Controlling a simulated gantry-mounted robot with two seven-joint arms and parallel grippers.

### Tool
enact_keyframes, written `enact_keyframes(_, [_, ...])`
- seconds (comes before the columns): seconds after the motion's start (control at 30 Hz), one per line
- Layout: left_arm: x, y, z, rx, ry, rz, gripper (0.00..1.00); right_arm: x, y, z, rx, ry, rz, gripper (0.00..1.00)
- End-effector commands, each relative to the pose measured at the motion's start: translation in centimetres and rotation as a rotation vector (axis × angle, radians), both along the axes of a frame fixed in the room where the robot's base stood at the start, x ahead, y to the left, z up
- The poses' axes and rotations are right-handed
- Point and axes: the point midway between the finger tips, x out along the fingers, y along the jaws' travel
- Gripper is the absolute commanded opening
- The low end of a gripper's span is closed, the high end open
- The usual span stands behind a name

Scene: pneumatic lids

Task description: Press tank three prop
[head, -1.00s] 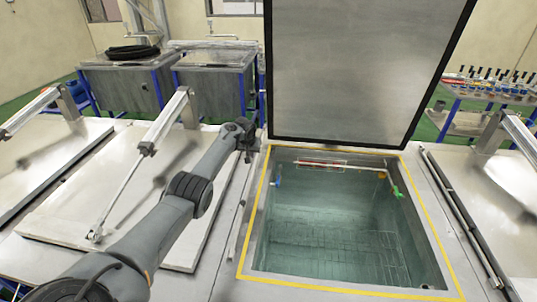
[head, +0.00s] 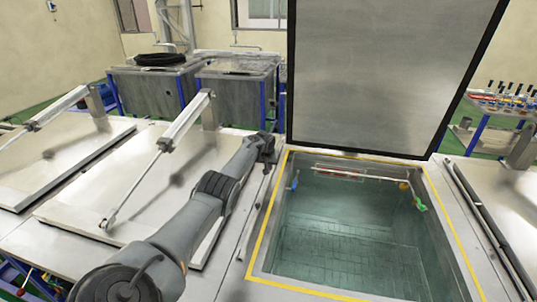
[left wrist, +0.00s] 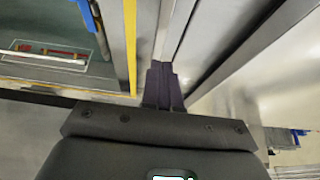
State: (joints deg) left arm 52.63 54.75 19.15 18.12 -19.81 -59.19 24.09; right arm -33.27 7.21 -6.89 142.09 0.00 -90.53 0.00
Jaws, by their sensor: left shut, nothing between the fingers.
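An open tank (head: 268,228) with a yellow-edged rim and greenish water stands right of centre in the head view. Its grey lid (head: 385,70) stands raised behind it. My left gripper (head: 266,146) is at the tank's back left corner, beside the yellow edge. In the left wrist view my left gripper (left wrist: 164,68) is shut and empty over a narrow metal strip (left wrist: 173,30) between the yellow edge and a closed lid. I cannot tell whether it touches the strip. Which part is the tank three prop is not clear. My right gripper is out of view.
Closed lids (head: 85,212) with slanted pneumatic cylinders (head: 184,120) lie to the left. A thin rod (head: 345,175) with coloured fittings spans the tank's back. A rack of coloured items (head: 505,100) stands back right. Metal bins (head: 150,90) stand behind.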

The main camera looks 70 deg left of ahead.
Motion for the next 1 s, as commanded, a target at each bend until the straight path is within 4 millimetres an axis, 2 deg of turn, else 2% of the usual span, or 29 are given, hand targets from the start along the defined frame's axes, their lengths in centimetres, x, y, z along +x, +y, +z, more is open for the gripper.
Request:
enact_keyframes(0.27, [0.2, -0.1, 3.4, 0.0, -0.002, -0.002, 0.0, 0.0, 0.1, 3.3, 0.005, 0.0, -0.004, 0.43])
enact_keyframes(0.47, [0.2, -0.1, 7.0, 0.004, -0.001, -0.004, 0.0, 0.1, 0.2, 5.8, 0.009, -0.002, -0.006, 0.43])
enact_keyframes(0.73, [0.1, -0.4, 11.3, 0.002, -0.002, -0.004, 0.0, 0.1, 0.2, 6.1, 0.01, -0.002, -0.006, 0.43])
enact_keyframes(1.0, [0.0, -0.5, 13.5, 0.0, -0.002, -0.002, 0.0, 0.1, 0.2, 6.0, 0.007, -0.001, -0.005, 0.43])
